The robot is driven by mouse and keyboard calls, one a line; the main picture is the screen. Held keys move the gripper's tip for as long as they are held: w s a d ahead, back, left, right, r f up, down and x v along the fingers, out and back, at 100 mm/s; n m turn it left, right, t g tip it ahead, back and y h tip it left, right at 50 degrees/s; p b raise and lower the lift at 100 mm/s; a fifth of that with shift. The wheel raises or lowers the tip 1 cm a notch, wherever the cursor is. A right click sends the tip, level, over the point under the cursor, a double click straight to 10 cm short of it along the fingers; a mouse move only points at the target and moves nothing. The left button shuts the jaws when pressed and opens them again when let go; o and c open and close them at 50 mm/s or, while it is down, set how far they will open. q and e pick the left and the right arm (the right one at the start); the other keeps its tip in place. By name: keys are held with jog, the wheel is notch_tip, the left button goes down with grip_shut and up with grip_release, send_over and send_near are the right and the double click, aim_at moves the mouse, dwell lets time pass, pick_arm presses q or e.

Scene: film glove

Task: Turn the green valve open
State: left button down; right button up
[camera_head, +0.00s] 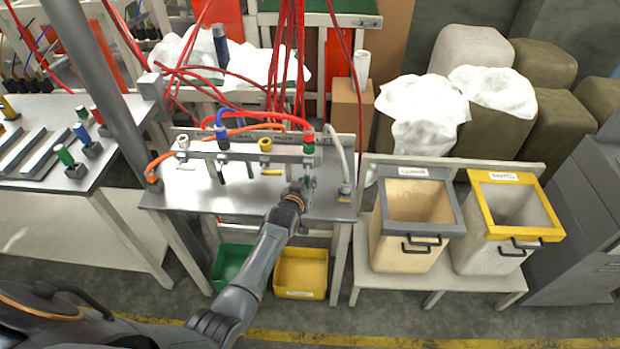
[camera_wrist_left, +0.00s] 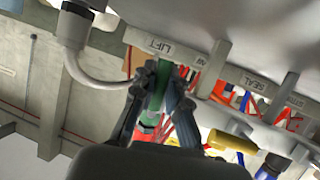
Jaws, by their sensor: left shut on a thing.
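The green valve handle (camera_wrist_left: 157,92) shows in the left wrist view, between the two fingers of my left gripper (camera_wrist_left: 159,80), below a plate labelled LIFT (camera_wrist_left: 160,47). My left gripper is shut on this handle. In the head view my left gripper (camera_head: 305,187) is at the right end of the manifold bar (camera_head: 250,153), over the grey bench. There the gripper largely hides the handle, so its exact angle is hard to tell. Above it is a fitting with a red and green collar (camera_head: 308,140). My right gripper is not in view.
A yellow valve (camera_head: 271,172) and blue hose fitting (camera_head: 222,137) are further left on the manifold. Red hoses hang above it. A grey hose (camera_head: 346,165) curves close on the right. Green (camera_head: 231,262) and yellow (camera_head: 300,273) bins stand below. Two square bins stand to the right.

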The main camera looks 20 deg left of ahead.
pick_arm(q)
jog(key=shift+a+m, duration=0.1)
jog(key=shift+m, duration=0.2)
jog(key=shift+a, duration=0.1)
dwell(0.3)
jog(key=c, duration=1.3)
grip_release()
jog(key=shift+c, duration=0.2)
jog(key=shift+s, duration=0.1)
jog(key=v, duration=1.2)
jog(key=shift+d+r, duration=0.15)
jog(key=shift+d, duration=0.1)
